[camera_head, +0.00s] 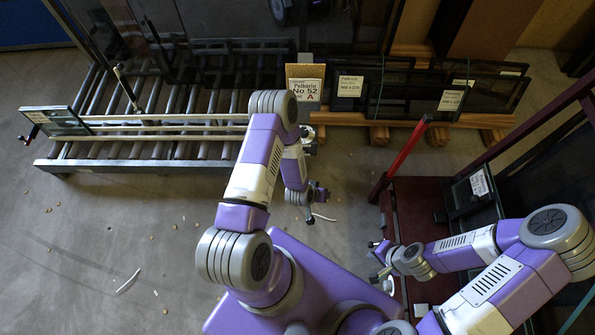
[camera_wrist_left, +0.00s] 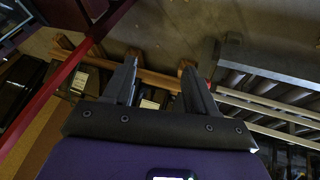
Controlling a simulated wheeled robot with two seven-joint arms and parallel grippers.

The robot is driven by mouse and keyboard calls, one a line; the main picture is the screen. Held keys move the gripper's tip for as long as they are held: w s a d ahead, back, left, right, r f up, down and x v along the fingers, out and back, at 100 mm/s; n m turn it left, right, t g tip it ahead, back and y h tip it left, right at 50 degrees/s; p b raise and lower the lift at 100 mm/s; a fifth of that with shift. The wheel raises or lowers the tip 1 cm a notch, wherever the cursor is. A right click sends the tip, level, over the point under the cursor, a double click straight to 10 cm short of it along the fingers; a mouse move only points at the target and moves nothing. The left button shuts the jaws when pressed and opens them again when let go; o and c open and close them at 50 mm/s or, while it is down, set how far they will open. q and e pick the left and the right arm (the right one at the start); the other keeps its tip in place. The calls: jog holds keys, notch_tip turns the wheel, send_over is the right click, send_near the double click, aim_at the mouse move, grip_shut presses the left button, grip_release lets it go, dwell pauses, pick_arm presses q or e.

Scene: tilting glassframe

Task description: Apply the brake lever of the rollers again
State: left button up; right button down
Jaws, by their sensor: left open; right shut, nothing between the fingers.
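The roller bed (camera_head: 165,105), a low grey frame with several metal rollers, stands at the upper left. A thin upright rod (camera_head: 126,86) with a pale knob rises among its rollers; I cannot tell whether it is the brake lever. A small crank with a dark red handle (camera_head: 36,131) sits at the bed's left end. My left gripper (camera_head: 319,193) is right of the bed and apart from it. In the left wrist view it is open and empty (camera_wrist_left: 159,66), with the rollers (camera_wrist_left: 265,85) at right. My right gripper (camera_head: 380,268) is shut and empty near the lower middle.
Dark glass panels with labels (camera_head: 349,86) lean on a wooden rack at the upper middle. A red bar (camera_head: 404,152) slants up beside a dark red frame (camera_head: 422,213) at right. The floor left of my arms is mostly free, with small scraps.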

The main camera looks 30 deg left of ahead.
pick_arm(q)
jog(key=w+a+f+t+y+b, duration=0.35)
jog(key=a+f+t+y, duration=0.25)
jog(key=a+f+t, duration=0.55)
jog(key=b+x, duration=0.1)
jog(key=x, duration=0.1)
jog(key=b+x, duration=0.1)
jog(key=x, duration=0.1)
jog(key=b+x, duration=0.1)
jog(key=x, duration=0.1)
jog(key=shift+w+d+r, duration=0.3)
jog(key=shift+w, duration=0.05)
grip_shut()
